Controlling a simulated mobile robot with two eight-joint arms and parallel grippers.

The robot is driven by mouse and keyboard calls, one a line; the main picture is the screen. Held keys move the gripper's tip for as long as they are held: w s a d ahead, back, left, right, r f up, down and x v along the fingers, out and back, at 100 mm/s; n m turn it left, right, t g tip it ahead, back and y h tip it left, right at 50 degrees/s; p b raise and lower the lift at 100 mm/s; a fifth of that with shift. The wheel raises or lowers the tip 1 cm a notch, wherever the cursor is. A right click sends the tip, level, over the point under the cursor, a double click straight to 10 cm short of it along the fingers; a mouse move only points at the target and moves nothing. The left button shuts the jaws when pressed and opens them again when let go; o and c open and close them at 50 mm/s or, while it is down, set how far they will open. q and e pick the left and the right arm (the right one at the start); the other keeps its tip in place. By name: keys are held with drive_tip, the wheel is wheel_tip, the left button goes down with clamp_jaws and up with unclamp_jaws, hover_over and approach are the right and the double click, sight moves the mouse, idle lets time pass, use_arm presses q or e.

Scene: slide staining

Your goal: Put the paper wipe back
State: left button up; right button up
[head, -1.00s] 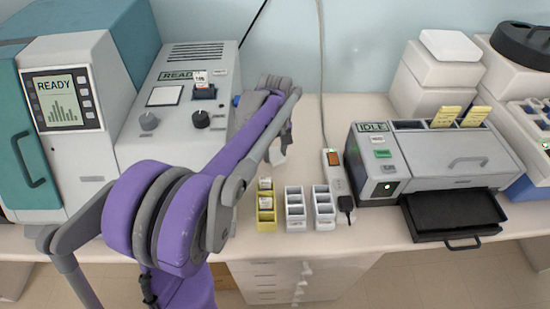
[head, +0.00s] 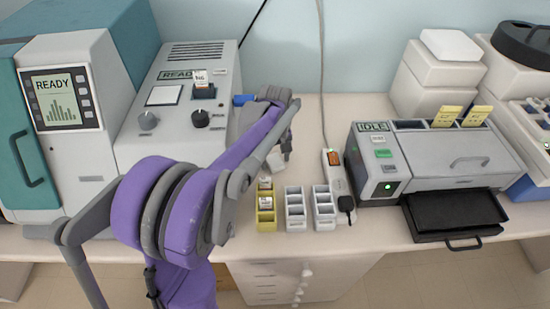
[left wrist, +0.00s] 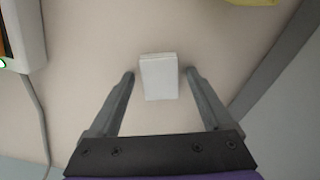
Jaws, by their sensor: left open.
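The paper wipe, a small white block-like piece (left wrist: 159,82), lies on the bench top in the left wrist view. In the head view a white piece that looks like it (head: 275,159) shows beside my left gripper (head: 286,148), behind the yellow rack. In the left wrist view my left gripper (left wrist: 160,73) is open, with one fingertip on each side of the wipe and small gaps between. Whether the fingertips are level with the wipe or above it, I cannot tell. My right gripper is not in view.
A yellow rack (head: 266,216) and two white racks (head: 295,212) (head: 324,211) stand at the front edge. A power strip (head: 338,182) is to their right, then a grey IDLE machine (head: 375,166). A READY machine (head: 160,138) stands left. The bench behind the racks is mostly clear.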

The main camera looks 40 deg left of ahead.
sight(275, 162)
use_arm(q)
drive_tip(key=shift+r, duration=0.1)
wheel_tip(275, 162, up, 12)
drive_tip(key=p, duration=0.1)
idle(0.4)
